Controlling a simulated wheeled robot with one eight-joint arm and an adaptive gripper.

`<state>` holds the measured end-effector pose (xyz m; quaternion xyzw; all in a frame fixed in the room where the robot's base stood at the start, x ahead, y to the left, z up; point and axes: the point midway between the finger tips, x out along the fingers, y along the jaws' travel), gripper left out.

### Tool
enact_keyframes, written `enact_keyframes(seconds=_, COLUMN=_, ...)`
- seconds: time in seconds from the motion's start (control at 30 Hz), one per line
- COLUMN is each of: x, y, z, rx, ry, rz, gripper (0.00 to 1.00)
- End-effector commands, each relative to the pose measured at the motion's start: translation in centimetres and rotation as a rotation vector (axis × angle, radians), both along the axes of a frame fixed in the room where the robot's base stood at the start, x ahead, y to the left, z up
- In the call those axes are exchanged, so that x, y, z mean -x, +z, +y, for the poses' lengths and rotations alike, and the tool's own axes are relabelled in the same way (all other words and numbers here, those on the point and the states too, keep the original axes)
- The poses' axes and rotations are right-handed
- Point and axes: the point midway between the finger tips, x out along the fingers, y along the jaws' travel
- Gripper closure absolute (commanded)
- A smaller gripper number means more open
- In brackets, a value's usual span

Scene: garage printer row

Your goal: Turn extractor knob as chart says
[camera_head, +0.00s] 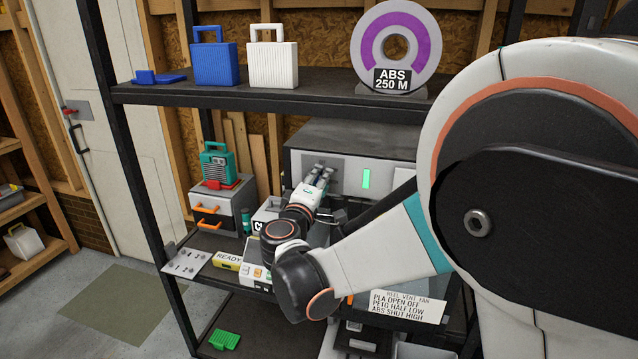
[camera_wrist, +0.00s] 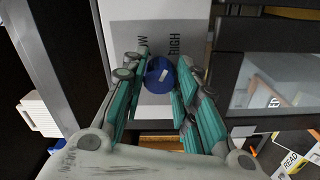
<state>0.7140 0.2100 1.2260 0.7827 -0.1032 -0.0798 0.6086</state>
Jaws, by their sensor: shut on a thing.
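My gripper (camera_head: 318,178) is at the grey panel (camera_head: 338,168) on the front of the grey machine. In the wrist view its teal fingers (camera_wrist: 162,65) are shut on a blue knob (camera_wrist: 160,76), one on each side. The knob has a small white mark; I cannot tell exactly where it points. The plate behind it (camera_wrist: 150,30) reads "HIGH" on the right and a partly hidden word ending in "OW" on the left. The chart (camera_head: 403,304) reads "REEL VENT FAN, PLA OPEN OFF, PETG HALF LOW, ABS SHUT HIGH". The purple spool (camera_head: 427,35) is labelled "ABS 250 M".
A green light (camera_head: 366,179) shows on the machine front. A yellow "READY" block (camera_head: 228,261) and a numbered white plate (camera_head: 187,262) lie on the lower shelf. A drawer box (camera_head: 222,203) with orange handles stands left. Blue and white boxes sit on the upper shelf (camera_head: 300,92).

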Motion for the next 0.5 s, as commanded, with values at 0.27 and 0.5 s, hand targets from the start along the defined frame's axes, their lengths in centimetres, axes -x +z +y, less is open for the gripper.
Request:
enact_keyframes(seconds=0.27, x=0.05, y=-0.13, z=-0.06, rx=-0.08, ry=-0.002, rz=-0.02, gripper=0.96)
enact_keyframes(seconds=0.5, x=0.06, y=-0.14, z=-0.06, rx=-0.094, ry=-0.001, rz=-0.023, gripper=0.96)
